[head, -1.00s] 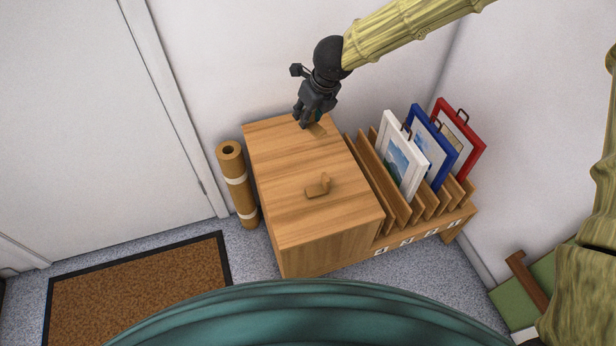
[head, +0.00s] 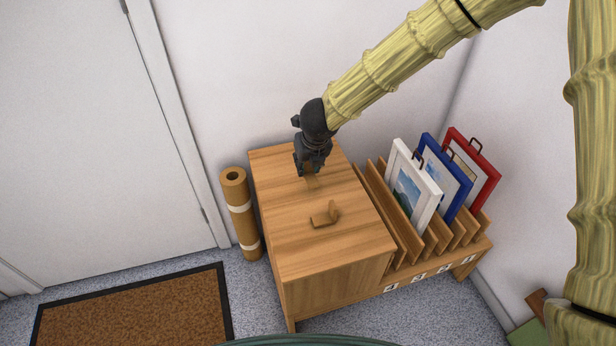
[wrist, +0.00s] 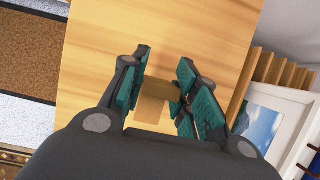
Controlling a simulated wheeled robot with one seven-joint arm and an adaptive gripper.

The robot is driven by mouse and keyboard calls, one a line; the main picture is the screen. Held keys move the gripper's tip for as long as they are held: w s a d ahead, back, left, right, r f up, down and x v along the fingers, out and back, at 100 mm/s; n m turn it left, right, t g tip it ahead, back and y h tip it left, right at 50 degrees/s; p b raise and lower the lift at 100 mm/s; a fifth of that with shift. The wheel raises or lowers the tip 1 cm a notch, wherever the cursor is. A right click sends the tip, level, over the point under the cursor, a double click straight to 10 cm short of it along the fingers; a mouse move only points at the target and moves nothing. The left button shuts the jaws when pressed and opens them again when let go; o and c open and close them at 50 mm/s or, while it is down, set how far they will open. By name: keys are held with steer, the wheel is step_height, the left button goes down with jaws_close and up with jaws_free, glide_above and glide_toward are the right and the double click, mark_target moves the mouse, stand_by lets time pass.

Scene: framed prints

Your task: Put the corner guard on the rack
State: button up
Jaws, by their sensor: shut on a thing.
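One tan corner guard (head: 312,183) is between the fingers of my gripper (head: 309,172), close above or on the wooden cabinet top (head: 283,225); I cannot tell if it touches. The wrist view shows the tan piece (wrist: 153,103) between the teal finger pads of my gripper (wrist: 158,95), which is shut on it. A second tan, L-shaped corner guard (head: 325,215) lies loose on the cabinet top, nearer the front. The slotted wooden rack (head: 408,270) stands against the cabinet's right side, with numbered labels along its front.
White (head: 411,188), blue (head: 446,180) and red (head: 474,170) framed prints stand in the rack; its left slots look empty. A brown roll (head: 240,215) stands left of the cabinet. A brown doormat (head: 140,310) lies on the floor at front left. Walls close in behind and right.

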mark_target(309, 169)
steer(key=shift+f+b, duration=0.6)
steer(key=shift+f, duration=1.3)
steer(key=shift+f, duration=0.15)
steer(key=o, duration=0.8)
steer(key=shift+o, duration=0.2)
steer(key=shift+r, duration=0.3)
steer(key=p+v, duration=0.3)
steer(key=v, duration=0.8)
steer(key=shift+s+r, duration=0.25)
steer(key=shift+r, duration=0.05)
steer(key=shift+d, duration=0.1)
